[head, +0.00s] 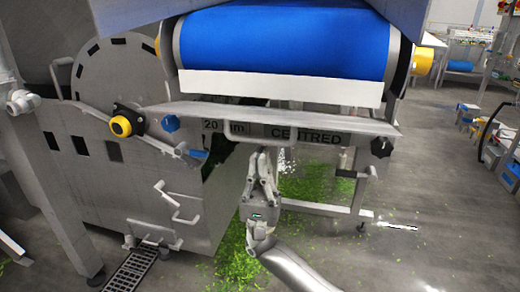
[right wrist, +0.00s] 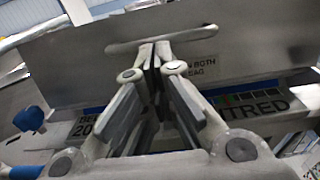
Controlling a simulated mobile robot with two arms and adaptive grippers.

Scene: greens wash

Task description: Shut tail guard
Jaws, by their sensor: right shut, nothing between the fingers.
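The tail guard (head: 340,115) is a long grey metal plate across the end of the conveyor, below the blue belt (head: 285,40). It sticks out towards me, with the label strip (head: 305,135) reading "CENTRED" visible below it. In the right wrist view the guard (right wrist: 240,45) fills the upper part, with a long rounded bar handle (right wrist: 162,38) on it. My right gripper (head: 263,158) is shut and empty just below the guard. In the right wrist view its fingertips (right wrist: 155,55) are close under the handle; I cannot tell whether they touch. My left gripper is not in view.
A yellow-and-black knob (head: 121,126) is on the steel machine at left. Green leaf scraps (head: 240,260) litter the floor below. The floor at right (head: 430,200) is mostly clear.

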